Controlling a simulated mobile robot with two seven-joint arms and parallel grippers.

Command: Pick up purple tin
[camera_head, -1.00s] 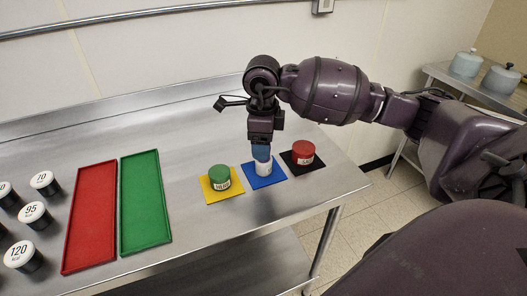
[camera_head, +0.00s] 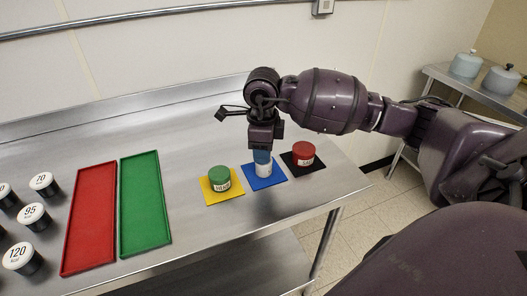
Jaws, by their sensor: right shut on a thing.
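No purple tin shows in the head view. A blue-topped tin (camera_head: 263,169) with a white label stands upright over the blue mat (camera_head: 278,178). My right gripper (camera_head: 263,150) points straight down from above and is shut on this blue-topped tin. The fingertips are small and partly merge with the tin's top, and any gap under the tin is too small to tell. My left gripper is not in view.
A green tin (camera_head: 219,177) on a yellow mat (camera_head: 231,192) stands left of the held tin; a red tin (camera_head: 303,151) on a black mat (camera_head: 312,168) stands right. Red (camera_head: 88,220) and green (camera_head: 143,205) trays and several numbered jars (camera_head: 33,215) lie left.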

